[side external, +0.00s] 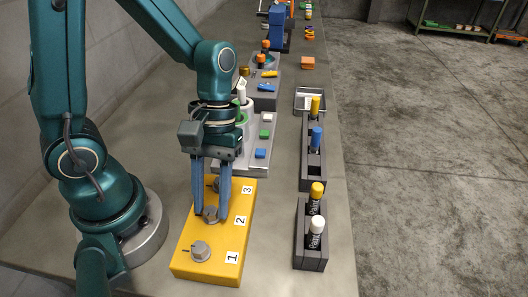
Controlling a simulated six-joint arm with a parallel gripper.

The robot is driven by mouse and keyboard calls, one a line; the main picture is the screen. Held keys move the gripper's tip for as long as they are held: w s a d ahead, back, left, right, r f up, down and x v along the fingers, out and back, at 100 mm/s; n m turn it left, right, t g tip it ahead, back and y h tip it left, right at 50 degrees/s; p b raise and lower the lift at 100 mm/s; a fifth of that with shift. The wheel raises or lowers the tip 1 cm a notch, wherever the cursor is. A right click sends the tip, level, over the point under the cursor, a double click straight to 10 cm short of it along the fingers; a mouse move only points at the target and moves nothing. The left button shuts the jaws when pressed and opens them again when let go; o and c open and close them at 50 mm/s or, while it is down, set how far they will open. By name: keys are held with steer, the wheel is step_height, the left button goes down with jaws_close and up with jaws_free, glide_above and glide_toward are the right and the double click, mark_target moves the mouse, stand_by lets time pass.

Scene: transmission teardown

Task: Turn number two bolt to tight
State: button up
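A yellow block (187,262) lies on the bench with a row of grey knob-like bolts labelled 1, 2 and 3. The number two bolt (211,215) is in the middle, beside the label 2 (240,219). My gripper (211,213) points down over it, with one blue finger on each side of the bolt. Whether the fingers touch the bolt is too small to tell. The number one bolt (200,250) stands clear at the near end. The number three bolt (216,184) is partly hidden behind my fingers.
Dark holders (312,262) with paint markers stand to the right of the block, with white (316,231), yellow (317,193) and blue (317,136) tops. A grey fixture (257,164) with coloured pieces sits just behind the block. Bare bench lies between block and holders.

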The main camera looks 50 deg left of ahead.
jaws_close()
steer(key=shift+m, duration=0.3)
steer(key=m, duration=0.1)
steer(key=m+y, duration=0.1)
steer(key=m, duration=0.1)
steer(key=shift+w+d+m+g+y, duration=0.1)
steer(key=shift+d+m+g+y, duration=0.05)
steer(key=shift+m+g+y, duration=0.2)
steer(key=m+y, duration=0.1)
steer(key=m, duration=0.2)
steer(key=shift+d+m+g, duration=0.15)
steer(key=shift+m+g, duration=0.1)
steer(key=shift+m, duration=0.1)
steer(key=m+y, duration=0.2)
steer(key=m, duration=0.2)
steer(key=shift+d, duration=0.15)
steer(key=shift+d+m+t+y, duration=0.1)
steer(key=shift+m+t+y, duration=0.25)
steer(key=shift+m, duration=0.7)
steer(key=shift+m+t+y, duration=0.25)
steer(key=shift+m+y, duration=0.05)
steer(key=shift+m, duration=0.75)
